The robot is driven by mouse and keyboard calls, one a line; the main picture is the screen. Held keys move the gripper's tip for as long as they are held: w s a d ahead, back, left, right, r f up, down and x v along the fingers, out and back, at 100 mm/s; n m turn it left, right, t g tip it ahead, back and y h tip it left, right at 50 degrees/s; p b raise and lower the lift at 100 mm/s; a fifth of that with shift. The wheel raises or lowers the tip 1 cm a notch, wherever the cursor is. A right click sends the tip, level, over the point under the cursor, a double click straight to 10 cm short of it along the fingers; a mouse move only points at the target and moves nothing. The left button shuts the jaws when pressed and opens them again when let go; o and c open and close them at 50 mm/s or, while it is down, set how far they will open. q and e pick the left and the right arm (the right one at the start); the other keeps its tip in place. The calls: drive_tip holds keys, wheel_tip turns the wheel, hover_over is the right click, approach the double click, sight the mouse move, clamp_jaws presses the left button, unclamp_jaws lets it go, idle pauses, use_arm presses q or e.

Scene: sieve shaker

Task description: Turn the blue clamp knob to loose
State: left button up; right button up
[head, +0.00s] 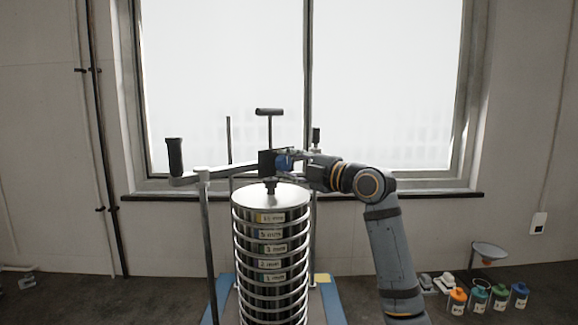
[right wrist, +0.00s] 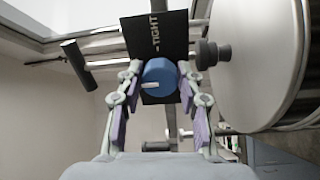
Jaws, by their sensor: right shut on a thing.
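The blue clamp knob (head: 283,161) sits on a black block above the sieve stack (head: 270,198). In the right wrist view the blue knob (right wrist: 160,76) stands in front of a black plate (right wrist: 155,34) lettered "TIGHT". A white pointer mark on the knob points left in that view, not toward the lettering. My right gripper (right wrist: 161,80) is shut on the knob, one finger on each side; in the head view it reaches the knob from the right (head: 292,161). My left gripper is not in view.
A clamp bar with a black handle (head: 174,157) extends left, and a T-handle (head: 269,112) rises above the block. Upright rods flank the stack. Several coloured bottles (head: 480,301) and a funnel (head: 489,251) stand at the lower right.

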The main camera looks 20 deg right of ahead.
drive_tip(key=o, duration=1.2)
drive_tip(key=shift+c, duration=0.2)
drive_tip(key=shift+s+d, duration=0.15)
drive_tip(key=shift+s, duration=0.1)
drive_tip(key=v, duration=1.1)
drive_tip(key=shift+s, duration=0.25)
drive_tip(key=shift+f, duration=0.1)
